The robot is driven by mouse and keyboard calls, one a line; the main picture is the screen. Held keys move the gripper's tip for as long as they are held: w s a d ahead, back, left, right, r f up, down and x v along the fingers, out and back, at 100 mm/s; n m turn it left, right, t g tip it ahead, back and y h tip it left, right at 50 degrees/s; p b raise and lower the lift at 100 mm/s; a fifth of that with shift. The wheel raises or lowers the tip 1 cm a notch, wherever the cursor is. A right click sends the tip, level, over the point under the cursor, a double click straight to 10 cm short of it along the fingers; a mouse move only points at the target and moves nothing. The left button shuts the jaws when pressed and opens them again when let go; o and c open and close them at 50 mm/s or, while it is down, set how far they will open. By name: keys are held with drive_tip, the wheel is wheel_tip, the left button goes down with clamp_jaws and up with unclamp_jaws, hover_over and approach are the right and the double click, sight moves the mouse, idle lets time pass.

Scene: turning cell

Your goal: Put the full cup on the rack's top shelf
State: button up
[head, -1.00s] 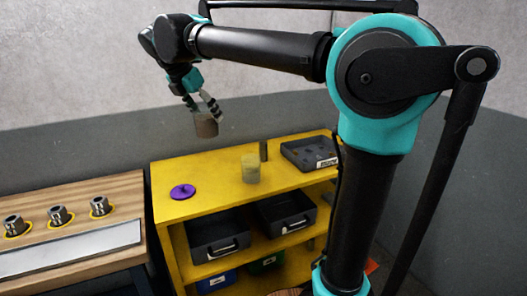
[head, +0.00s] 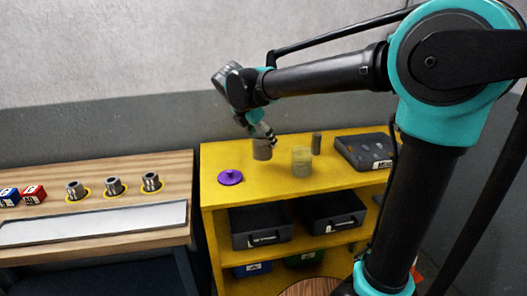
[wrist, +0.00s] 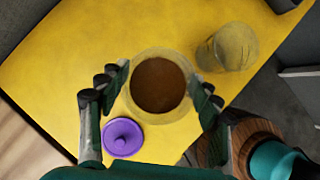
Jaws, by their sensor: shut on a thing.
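My gripper (head: 263,138) is shut on a clear cup (head: 262,151) filled with something brown. In the wrist view the full cup (wrist: 158,86) sits upright between my fingers, its brown contents seen from above. It is over the back left part of the top shelf of the yellow rack (head: 262,192). I cannot tell whether its base touches the shelf. A second translucent cup (head: 302,161) stands on the shelf just to the right; it also shows in the wrist view (wrist: 235,47).
A purple knobbed lid (head: 230,177) lies on the shelf's left part. A dark cylinder (head: 316,143) and a dark tray (head: 362,148) are to the right. Dark bins (head: 262,231) fill the shelf below. A wooden bench (head: 105,170) with several metal parts adjoins on the left.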

sight(263, 151)
drive_tip(key=shift+f, duration=2.55)
drive_tip(key=shift+f, duration=0.1)
drive_tip(key=o, duration=1.1)
drive_tip(key=shift+o, duration=0.2)
drive_tip(key=v, duration=1.2)
